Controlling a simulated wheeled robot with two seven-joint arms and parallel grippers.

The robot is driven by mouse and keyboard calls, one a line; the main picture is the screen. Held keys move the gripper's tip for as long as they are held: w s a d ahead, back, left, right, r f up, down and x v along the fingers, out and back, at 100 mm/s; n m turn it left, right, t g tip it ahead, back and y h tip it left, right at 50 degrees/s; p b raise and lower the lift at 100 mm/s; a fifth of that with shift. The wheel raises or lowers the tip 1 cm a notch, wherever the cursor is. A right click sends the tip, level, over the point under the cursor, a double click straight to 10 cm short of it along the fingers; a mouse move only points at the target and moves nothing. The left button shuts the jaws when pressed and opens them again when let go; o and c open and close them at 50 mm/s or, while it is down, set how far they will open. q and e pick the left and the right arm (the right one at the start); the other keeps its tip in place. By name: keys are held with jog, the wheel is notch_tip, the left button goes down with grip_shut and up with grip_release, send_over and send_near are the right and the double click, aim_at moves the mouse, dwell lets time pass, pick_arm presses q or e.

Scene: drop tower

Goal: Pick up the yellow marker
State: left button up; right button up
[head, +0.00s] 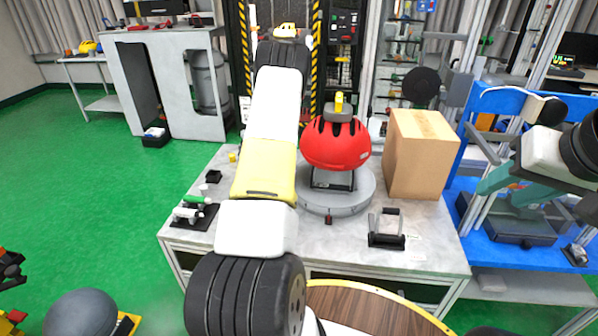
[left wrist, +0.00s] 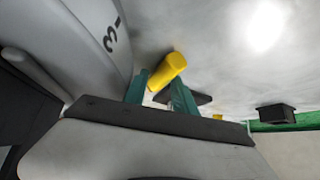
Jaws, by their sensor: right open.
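The yellow marker (left wrist: 168,70) shows in the left wrist view as a short yellow cylinder at the fingertips. My left gripper (left wrist: 160,93) has one teal finger on each side of the marker's lower part. I cannot tell whether both fingers touch it. A dark piece lies behind the right-hand finger. In the head view my large left arm covers this spot, so the marker and left gripper are hidden there. My right gripper (head: 510,185) is open and empty at the right, above the blue bench.
A red helmet (head: 335,143) sits on a round grey base (head: 345,199). A cardboard box (head: 421,155) stands to its right. A black-handled item (head: 387,238) is at the table's front. A green-and-white tool set (head: 190,213) lies left of my arm. A small black box (left wrist: 275,115) is near the edge.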

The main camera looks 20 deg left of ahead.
pick_arm(q)
jog(key=shift+c, duration=0.4)
grip_shut()
jog(key=shift+r, duration=0.1)
